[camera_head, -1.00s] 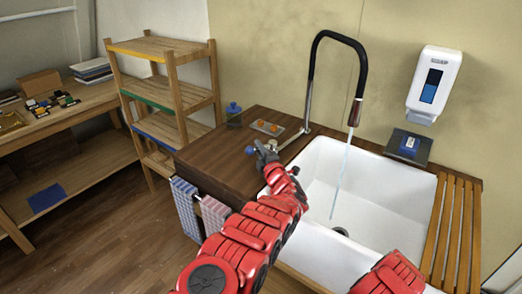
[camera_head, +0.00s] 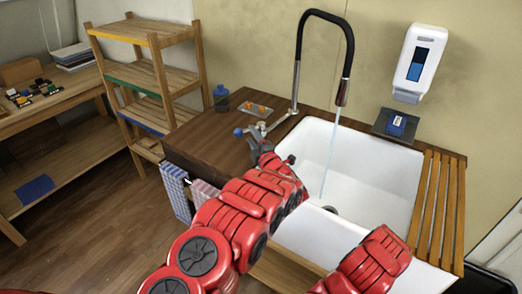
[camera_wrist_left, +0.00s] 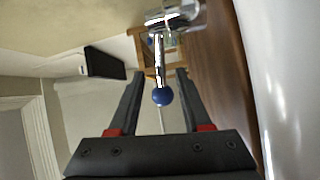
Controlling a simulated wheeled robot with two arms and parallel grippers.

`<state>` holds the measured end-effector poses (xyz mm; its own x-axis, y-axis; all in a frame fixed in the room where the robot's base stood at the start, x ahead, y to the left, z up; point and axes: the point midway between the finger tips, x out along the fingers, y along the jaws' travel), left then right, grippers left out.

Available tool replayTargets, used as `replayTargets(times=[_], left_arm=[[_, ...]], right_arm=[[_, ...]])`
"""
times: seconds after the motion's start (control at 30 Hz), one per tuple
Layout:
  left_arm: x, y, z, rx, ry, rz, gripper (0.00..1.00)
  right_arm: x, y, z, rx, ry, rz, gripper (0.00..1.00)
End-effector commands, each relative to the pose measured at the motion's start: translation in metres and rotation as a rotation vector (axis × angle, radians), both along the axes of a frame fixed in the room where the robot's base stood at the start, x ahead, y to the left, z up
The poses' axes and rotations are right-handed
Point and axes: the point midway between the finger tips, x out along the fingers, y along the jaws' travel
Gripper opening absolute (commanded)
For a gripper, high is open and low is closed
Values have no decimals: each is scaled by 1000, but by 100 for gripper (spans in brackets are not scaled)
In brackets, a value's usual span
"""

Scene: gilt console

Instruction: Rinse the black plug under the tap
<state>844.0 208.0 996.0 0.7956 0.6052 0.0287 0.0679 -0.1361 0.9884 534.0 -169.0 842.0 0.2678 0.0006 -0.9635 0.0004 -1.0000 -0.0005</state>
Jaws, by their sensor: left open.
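Water (camera_head: 330,155) runs in a thin stream from the spout of the black tap (camera_head: 345,62) into the white sink (camera_head: 385,190). A chrome lever with a blue ball knob (camera_head: 238,131) stands out to the left of the tap's base. My left gripper (camera_head: 254,136) is open beside the knob. In the left wrist view, the blue knob (camera_wrist_left: 162,97) shows in the gap between the two fingers, which do not close on it. My right arm reaches in at the bottom, but its gripper is out of view. I cannot make out the black plug; a dark round drain (camera_head: 330,209) shows in the sink.
A wooden counter (camera_head: 205,145) left of the sink holds a small tray with orange pieces (camera_head: 257,108) and a blue bottle (camera_head: 221,97). A slatted board (camera_head: 437,205) lies at the sink's right. A soap dispenser (camera_head: 420,62) hangs on the wall. Towels (camera_head: 176,190) hang at the counter front.

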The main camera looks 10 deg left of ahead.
Motion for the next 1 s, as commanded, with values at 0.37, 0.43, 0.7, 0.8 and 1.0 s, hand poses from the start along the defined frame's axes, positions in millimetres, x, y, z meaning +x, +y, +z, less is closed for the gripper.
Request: replayTargets(times=[0.37,0.43,0.7,0.8,1.0], left_arm=[[-51,-38,2,2,3,-1,48],[-55,-41,0,0,3,0,48],[-60,-45,-4,0,2,1,48],[-60,-45,-4,0,2,1,48],[-60,-45,-4,0,2,0,48]], right_arm=[[0,0,60,0,0,0,4],[0,0,64,0,0,0,4],[0,0,65,0,0,0,4],[0,0,65,0,-1,0,4],[0,0,65,0,-1,0,4]])
